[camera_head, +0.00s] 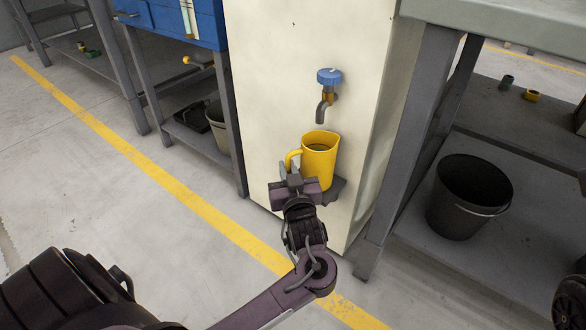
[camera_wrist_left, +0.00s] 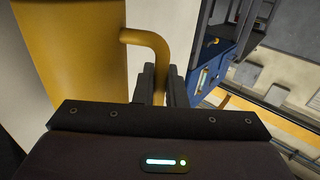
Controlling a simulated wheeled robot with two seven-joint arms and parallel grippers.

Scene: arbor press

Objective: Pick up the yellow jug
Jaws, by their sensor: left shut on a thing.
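The yellow jug (camera_head: 320,158) stands upright below a tap with a blue handle (camera_head: 329,77), at the front of a cream cabinet. Its handle (camera_head: 292,158) points left. My left gripper (camera_head: 290,172) is at the handle, in front of the jug. In the left wrist view the jug (camera_wrist_left: 75,50) fills the upper left, and its handle (camera_wrist_left: 150,40) runs down between the two fingers of my left gripper (camera_wrist_left: 158,85), which are shut on it. A small dark ledge (camera_head: 334,189) shows at the jug's base, partly hidden by the gripper. My right gripper is not in view.
The cream cabinet (camera_head: 270,90) stands right behind the jug. A grey workbench (camera_head: 500,30) with a black bucket (camera_head: 468,195) on its lower shelf is at right. A blue-drawer bench (camera_head: 175,20) is at left. The floor at left, with a yellow line (camera_head: 130,160), is clear.

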